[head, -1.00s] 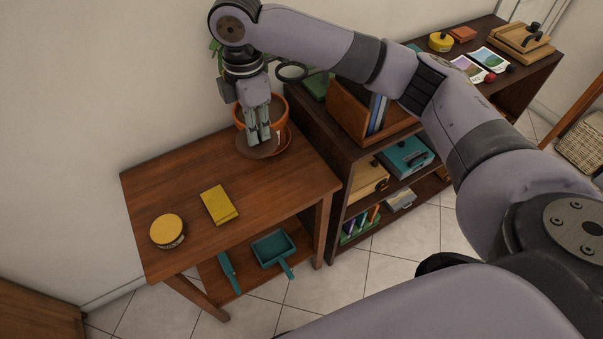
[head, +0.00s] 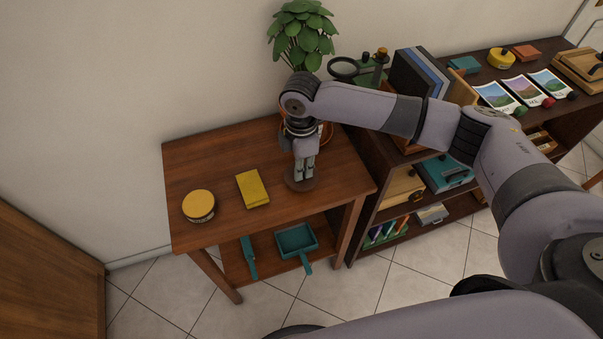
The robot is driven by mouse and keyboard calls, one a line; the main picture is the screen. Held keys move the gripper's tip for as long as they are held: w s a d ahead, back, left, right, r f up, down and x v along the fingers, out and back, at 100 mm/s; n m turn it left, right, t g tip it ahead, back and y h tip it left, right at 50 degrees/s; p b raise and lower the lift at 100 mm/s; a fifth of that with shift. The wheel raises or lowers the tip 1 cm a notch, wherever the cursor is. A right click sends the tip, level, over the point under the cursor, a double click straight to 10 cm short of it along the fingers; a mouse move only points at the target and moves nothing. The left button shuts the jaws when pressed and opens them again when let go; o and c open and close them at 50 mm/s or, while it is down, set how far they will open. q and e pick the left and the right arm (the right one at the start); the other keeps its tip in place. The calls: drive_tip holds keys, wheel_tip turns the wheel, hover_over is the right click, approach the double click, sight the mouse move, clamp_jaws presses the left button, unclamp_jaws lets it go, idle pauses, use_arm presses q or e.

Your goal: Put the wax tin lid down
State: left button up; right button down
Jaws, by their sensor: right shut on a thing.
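My right gripper (head: 304,178) points down over the right part of the small wooden table (head: 225,160). It is shut on a thin, round, dark brown disc, which I take for the wax tin lid (head: 299,186). The lid looks roughly level and is at or just above the tabletop; I cannot tell whether it touches. The fingers hide part of it. A round tin with a yellow top (head: 199,204) stands at the table's left front. My left gripper is not in view.
A yellow block or pad (head: 253,189) lies between the tin and my right gripper. A potted plant (head: 302,35) stands behind the gripper. A dark bookcase (head: 355,160) adjoins on the right. A teal dustpan (head: 297,240) lies on the table's lower shelf. The table's back left is bare.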

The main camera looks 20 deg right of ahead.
drive_tip(key=shift+f, duration=1.7)
drive_tip(key=shift+f, duration=0.15)
drive_tip(key=c, duration=1.6)
unclamp_jaws()
drive_tip(key=shift+o, duration=0.2)
wheel_tip(320, 180, up, 12)
drive_tip(key=shift+r, duration=0.2)
